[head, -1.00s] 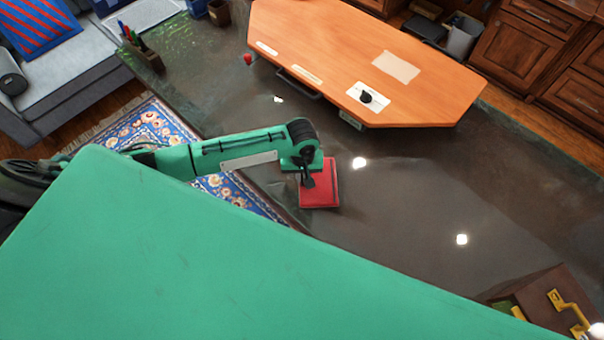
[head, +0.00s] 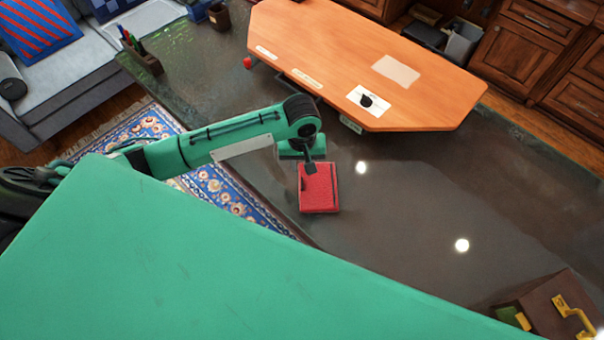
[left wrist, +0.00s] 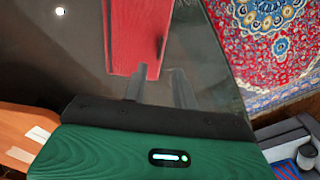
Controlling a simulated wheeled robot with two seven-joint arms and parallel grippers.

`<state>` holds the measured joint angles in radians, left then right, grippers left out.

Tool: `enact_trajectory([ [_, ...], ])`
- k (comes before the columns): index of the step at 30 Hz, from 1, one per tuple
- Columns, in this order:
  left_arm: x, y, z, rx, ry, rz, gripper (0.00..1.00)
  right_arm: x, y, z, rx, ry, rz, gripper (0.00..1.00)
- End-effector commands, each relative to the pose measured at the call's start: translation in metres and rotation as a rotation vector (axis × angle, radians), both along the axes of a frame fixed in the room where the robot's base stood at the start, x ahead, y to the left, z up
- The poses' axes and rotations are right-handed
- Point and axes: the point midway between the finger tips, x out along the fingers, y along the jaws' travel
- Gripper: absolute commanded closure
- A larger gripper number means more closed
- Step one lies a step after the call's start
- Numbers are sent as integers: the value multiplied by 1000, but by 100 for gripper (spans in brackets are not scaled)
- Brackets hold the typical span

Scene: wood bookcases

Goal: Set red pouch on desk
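The red pouch (head: 320,190) looks like a flat red rectangle lying on the dark glossy desk (head: 400,200), near its left edge. It also shows at the top of the left wrist view (left wrist: 130,35). My left gripper (head: 309,168) is at the pouch's far end, in front of part of it. In the left wrist view the two fingers (left wrist: 158,78) are apart, one overlapping the pouch and the other beside it over the bare desk. I see nothing held between them. My right gripper is not in view.
An orange wooden panel (head: 360,60) stands at the back of the desk. A pen holder (head: 142,55) is at the far left and a brown box with yellow handles (head: 540,300) at the near right. The desk's middle is clear. A patterned rug (head: 215,190) lies on the floor.

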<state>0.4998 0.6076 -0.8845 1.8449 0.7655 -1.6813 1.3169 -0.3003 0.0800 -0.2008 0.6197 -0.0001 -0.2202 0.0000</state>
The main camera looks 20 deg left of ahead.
Motion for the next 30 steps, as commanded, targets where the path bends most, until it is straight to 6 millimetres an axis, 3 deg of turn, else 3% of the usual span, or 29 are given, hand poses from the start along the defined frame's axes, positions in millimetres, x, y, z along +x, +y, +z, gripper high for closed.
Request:
enact_trajectory([
  [3,1,0,18,-1,-3,0,72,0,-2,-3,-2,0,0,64],
  [9,0,0,32,0,1,0,72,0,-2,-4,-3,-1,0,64],
  [26,-1,-1,32,-1,0,-2,72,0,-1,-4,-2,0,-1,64],
  [30,-10,-11,27,-29,-11,-51,72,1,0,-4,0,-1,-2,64],
])
